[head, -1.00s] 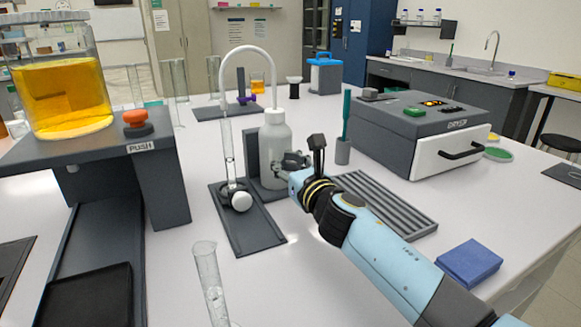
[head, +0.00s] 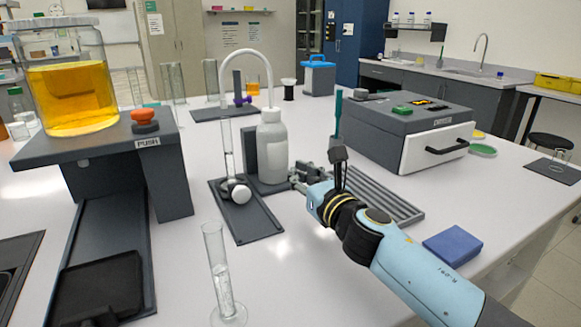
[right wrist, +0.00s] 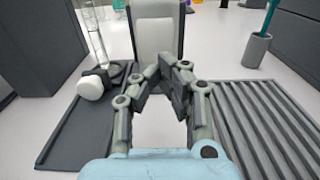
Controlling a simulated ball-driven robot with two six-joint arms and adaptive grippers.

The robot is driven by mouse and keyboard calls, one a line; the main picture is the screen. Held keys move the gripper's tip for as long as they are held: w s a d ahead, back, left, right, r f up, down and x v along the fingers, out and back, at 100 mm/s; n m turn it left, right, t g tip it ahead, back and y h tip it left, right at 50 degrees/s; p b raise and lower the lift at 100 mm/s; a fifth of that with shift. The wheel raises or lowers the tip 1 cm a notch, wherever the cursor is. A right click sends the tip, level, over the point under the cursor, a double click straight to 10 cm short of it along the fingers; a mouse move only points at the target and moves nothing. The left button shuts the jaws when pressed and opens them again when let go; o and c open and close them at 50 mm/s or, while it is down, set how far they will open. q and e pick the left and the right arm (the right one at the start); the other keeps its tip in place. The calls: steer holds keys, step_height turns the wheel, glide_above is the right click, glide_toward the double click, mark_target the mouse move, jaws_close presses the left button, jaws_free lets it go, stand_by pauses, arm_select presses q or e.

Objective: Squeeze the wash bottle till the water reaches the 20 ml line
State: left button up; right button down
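The white wash bottle (head: 273,150) stands upright against a dark back plate; it also shows in the right wrist view (right wrist: 156,42). Its pale tube (head: 246,52) arches left and down into a slim clear cylinder (head: 228,150). That cylinder stands on a dark tray beside a white ball (head: 241,195). Its water level and marks are too small to read. My right gripper (head: 298,177) is just right of and in front of the bottle, apart from it and empty. In the right wrist view its fingers (right wrist: 166,80) are close together; any gap is unclear. My left gripper is not in view.
A ribbed dark rack (head: 380,195) lies right of my gripper, with a grey dryer box (head: 410,125) behind. A clear cylinder (head: 219,270) stands in front. A blue block (head: 453,245) lies front right. An amber jar (head: 70,95) stands on a raised platform at left.

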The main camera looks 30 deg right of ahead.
steer(key=s, duration=0.5)
steer(key=shift+a+r, duration=0.15)
steer(key=shift+a, duration=0.2)
steer(key=shift+s, duration=0.55)
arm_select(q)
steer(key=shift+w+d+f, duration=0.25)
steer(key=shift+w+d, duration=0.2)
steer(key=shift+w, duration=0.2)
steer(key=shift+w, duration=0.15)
